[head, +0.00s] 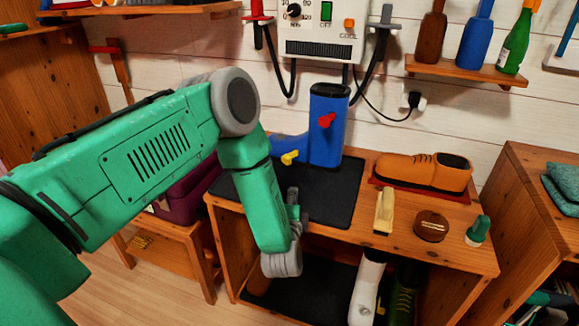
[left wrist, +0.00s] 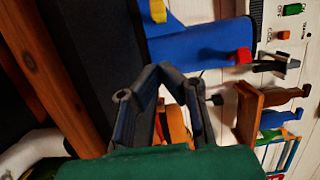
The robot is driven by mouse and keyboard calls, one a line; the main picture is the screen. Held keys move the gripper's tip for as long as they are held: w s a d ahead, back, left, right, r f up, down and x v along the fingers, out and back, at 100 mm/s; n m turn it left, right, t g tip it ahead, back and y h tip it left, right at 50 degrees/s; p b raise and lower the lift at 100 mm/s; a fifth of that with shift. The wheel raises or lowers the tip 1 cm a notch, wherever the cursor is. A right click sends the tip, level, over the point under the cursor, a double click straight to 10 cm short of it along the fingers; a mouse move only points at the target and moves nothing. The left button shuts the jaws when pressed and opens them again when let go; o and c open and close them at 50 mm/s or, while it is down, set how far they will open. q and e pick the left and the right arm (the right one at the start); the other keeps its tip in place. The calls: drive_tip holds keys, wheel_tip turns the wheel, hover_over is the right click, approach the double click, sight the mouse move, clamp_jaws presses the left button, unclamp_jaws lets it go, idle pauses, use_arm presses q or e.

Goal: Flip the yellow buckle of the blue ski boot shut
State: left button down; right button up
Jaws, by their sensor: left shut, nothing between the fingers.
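The blue ski boot (head: 326,140) stands upright on a black mat (head: 335,208), its toe pointing left and partly hidden behind my left arm. Its yellow buckle (head: 290,157) is low at the front of the boot and appears to stick out. A red buckle (head: 327,120) is higher on the shaft. My left gripper (head: 293,197) is shut and empty, apart from the boot on its near side. In the left wrist view, the fingers (left wrist: 160,70) meet below the blue boot (left wrist: 200,45); the yellow buckle (left wrist: 158,10) is at the top edge. My right gripper is not seen.
On the bench right of the mat are an orange shoe (head: 425,172), a cream-handled brush (head: 384,210), a round brown tin (head: 431,224) and a green-topped item (head: 478,230). A white wall unit (head: 320,35) with hoses hangs behind the boot. Bottles stand on a shelf (head: 465,68).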

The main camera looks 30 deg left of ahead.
use_arm(q)
drive_tip(key=shift+w+d+r, duration=0.1)
drive_tip(key=shift+d, duration=0.35)
drive_tip(key=shift+w+d+r, duration=0.1)
drive_tip(key=shift+w+d, duration=0.05)
drive_tip(key=shift+w, duration=0.1)
drive_tip(key=shift+b+x, duration=0.35)
drive_tip(key=shift+x, duration=0.75)
drive_tip(key=x, duration=0.3)
drive_tip(key=a+b+x, duration=0.1)
drive_tip(key=x, duration=0.2)
drive_tip(key=s+a+b+x, duration=0.1)
drive_tip(key=x, duration=0.2)
drive_tip(key=shift+d+f, duration=0.1)
drive_tip(key=shift+f, duration=0.25)
drive_tip(key=shift+w+a+r, duration=0.1)
drive_tip(key=shift+a+r, duration=0.05)
drive_tip(key=shift+a, duration=0.15)
drive_tip(key=shift+w+a+r, duration=0.2)
drive_tip(key=shift+w+a, duration=0.05)
drive_tip(key=shift+a, duration=0.05)
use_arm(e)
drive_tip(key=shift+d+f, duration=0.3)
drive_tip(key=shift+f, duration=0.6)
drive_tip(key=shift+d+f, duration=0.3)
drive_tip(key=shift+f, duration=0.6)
